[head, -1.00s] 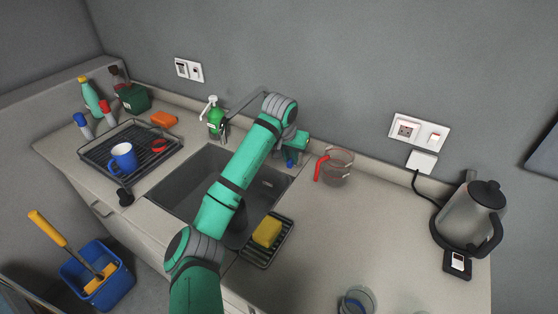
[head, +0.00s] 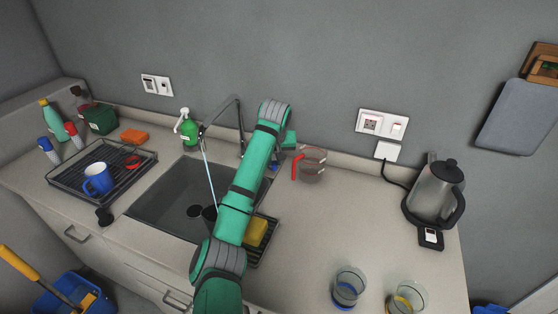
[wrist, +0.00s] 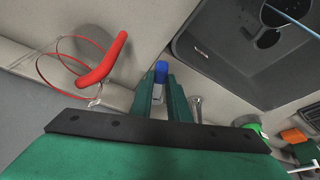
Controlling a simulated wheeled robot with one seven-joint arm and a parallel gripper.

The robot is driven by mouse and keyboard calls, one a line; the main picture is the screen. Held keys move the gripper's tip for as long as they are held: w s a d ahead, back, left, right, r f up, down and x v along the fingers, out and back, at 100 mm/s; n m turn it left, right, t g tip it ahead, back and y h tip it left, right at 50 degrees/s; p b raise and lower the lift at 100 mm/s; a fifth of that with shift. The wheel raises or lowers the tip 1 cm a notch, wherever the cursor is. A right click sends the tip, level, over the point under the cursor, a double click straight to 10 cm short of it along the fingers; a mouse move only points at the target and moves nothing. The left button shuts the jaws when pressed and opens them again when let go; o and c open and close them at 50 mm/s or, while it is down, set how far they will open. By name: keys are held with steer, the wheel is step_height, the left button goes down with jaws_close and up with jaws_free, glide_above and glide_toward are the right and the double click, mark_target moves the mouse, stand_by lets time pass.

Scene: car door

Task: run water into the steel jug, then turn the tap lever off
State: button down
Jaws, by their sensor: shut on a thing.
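The tap (head: 239,112) stands behind the sink (head: 160,187). A thin stream of water (head: 208,170) runs down from its spout. A dark jug (head: 209,214) stands in the sink, partly hidden by my arm, and the stream comes down at its mouth; its fill level does not show. In the wrist view, the jug (wrist: 284,12) is at the top right, cut by the edge. My gripper (wrist: 161,82) is shut on the blue-tipped tap lever (wrist: 161,67). In the head view my arm hides most of the grip.
A glass jug (head: 313,166) with a red handle stands just right of my gripper. A yellow sponge (head: 256,232) lies on a rack right of the sink. A dish rack (head: 80,187) with a blue mug is left. Two glasses and a kettle (head: 436,190) stand right; the middle right counter is clear.

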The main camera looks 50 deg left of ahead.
steer(key=shift+d+f, duration=0.15)
steer(key=c, duration=1.7)
jaws_free()
steer(key=shift+s, duration=0.1)
steer(key=shift+r, duration=0.25)
steer(key=v, duration=1)
steer(key=shift+s+r, duration=0.1)
steer(key=shift+r, duration=0.1)
